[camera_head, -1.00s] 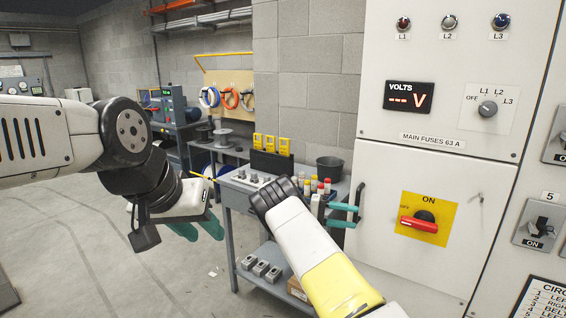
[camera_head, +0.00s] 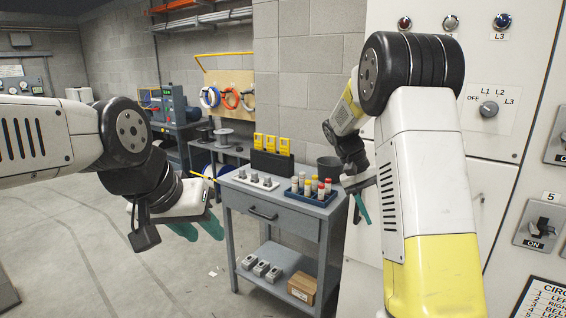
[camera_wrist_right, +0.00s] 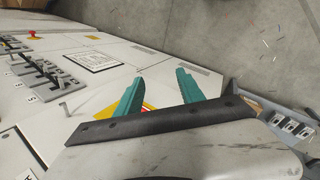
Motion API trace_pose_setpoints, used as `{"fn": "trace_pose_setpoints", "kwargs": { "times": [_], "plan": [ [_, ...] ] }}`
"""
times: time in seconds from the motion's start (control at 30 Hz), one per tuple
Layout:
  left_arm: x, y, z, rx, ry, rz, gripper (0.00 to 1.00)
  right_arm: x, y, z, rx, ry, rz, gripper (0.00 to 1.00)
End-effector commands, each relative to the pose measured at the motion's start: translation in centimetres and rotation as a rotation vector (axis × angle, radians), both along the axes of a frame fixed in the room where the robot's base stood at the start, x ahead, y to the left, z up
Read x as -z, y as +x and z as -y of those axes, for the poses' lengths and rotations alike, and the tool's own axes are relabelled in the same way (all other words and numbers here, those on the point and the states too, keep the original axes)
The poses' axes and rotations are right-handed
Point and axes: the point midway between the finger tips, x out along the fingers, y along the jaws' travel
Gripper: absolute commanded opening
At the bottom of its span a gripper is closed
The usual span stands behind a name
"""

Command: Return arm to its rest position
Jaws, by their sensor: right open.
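My right arm stands raised in front of the grey electrical cabinet (camera_head: 490,220) in the head view. Its gripper (camera_head: 362,208) hangs beside the cabinet's edge, right of the small workbench, partly hidden by my arm. In the right wrist view the right gripper (camera_wrist_right: 158,82) shows two teal fingers spread apart with nothing between them. The cabinet front with switches also shows in that view (camera_wrist_right: 100,80). My left gripper (camera_head: 196,229) is at the left of the head view, pointing down over the floor; its teal fingers are apart and empty.
The grey workbench (camera_head: 268,213) carries a blue tray (camera_head: 313,198) of coloured-cap fuses near my right gripper. My right arm hides the volt display and main switch. The floor (camera_head: 130,270) at left is clear.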

Motion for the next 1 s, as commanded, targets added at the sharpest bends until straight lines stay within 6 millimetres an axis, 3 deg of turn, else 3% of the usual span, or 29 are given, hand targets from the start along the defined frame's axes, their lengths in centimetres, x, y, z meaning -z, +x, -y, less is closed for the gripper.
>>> {"fn": "trace_pose_setpoints", "kwargs": {
  "times": [0.2,0.5,0.73,1.0],
  "plan": [
    [0.0,0.0,0.0,0.000,0.000,0.000,0.36,-4.2,-5.7,-2.5,-0.058,0.264,0.165,0.45],
    [0.0,0.0,0.0,0.000,0.000,0.000,0.36,-8.5,-14.0,-6.8,-0.175,0.506,0.431,0.45],
    [0.0,0.0,0.0,0.000,0.000,0.000,0.36,-9.8,-19.7,-9.7,-0.262,0.591,0.628,0.45],
    [0.0,0.0,0.0,0.000,0.000,0.000,0.36,-9.7,-22.3,-11.0,-0.304,0.608,0.727,0.45]
  ]
}}
